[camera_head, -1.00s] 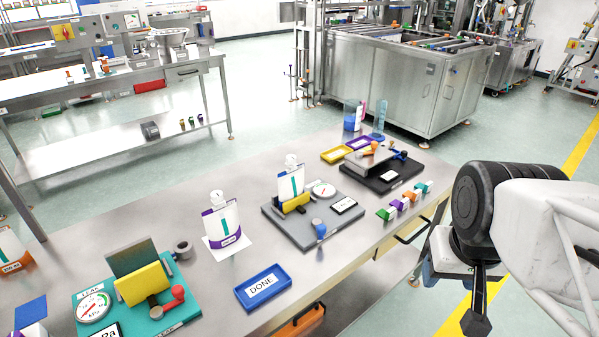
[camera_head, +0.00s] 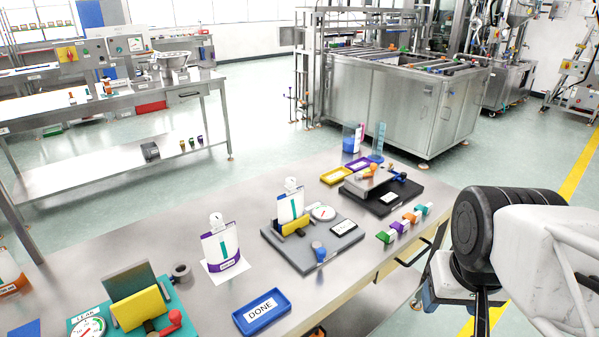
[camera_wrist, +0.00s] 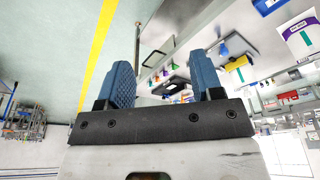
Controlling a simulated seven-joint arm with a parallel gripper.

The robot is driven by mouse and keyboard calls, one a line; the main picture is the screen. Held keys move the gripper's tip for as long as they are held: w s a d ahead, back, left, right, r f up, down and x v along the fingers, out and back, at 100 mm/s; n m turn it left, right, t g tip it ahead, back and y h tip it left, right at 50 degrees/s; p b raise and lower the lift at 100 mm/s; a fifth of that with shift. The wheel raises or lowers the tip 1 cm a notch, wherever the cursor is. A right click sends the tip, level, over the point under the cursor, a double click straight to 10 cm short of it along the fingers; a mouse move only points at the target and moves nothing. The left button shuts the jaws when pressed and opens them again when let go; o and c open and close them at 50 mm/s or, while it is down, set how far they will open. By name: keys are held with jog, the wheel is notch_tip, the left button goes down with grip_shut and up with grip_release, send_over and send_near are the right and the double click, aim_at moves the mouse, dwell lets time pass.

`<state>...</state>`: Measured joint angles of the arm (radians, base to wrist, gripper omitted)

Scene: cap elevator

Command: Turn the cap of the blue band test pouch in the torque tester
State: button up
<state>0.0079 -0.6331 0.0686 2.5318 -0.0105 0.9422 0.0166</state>
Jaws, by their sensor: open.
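A white pouch (camera_head: 289,209) with a pale cap (camera_head: 291,184) stands upright in the grey torque tester (camera_head: 338,246), behind its yellow clamp (camera_head: 295,227). The clamp hides the lower part of the pouch, so its band is mostly covered. The tester has a round dial (camera_head: 322,212) and a blue knob (camera_head: 318,250). My gripper (camera_wrist: 162,80) is open and empty in the wrist view, its two blue fingers spread. It is off the table's right side, well apart from the pouch. In the head view its fingers are mostly hidden.
A purple-band pouch (camera_head: 222,248) stands left of the tester. A blue DONE tray (camera_head: 262,312) lies in front. A teal leak tester (camera_head: 85,328) is at the lower left. Several small coloured clips (camera_head: 405,223) line the right edge, near a black-based device (camera_head: 385,188).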

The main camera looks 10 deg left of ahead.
jog(key=shift+w, duration=0.1)
jog(key=w+a+r+n, duration=0.2)
jog(key=w+n, duration=0.1)
jog(key=w, duration=0.4)
jog(key=w+a+r+n, duration=0.2)
jog(key=w+a+r, duration=0.1)
jog(key=w, duration=0.5)
jog(key=n+g, duration=0.3)
jog(key=n, duration=1.2)
send_over(290, 179)
jog(key=f, duration=0.5)
jog(key=d+f, duration=0.1)
jog(key=f, duration=0.2)
jog(key=shift+s+f, duration=0.35)
jog(key=shift+w+a+f, duration=0.2)
jog(key=shift+w+a, duration=0.1)
jog(key=shift+a, duration=0.15)
jog(key=shift+f, duration=3.9)
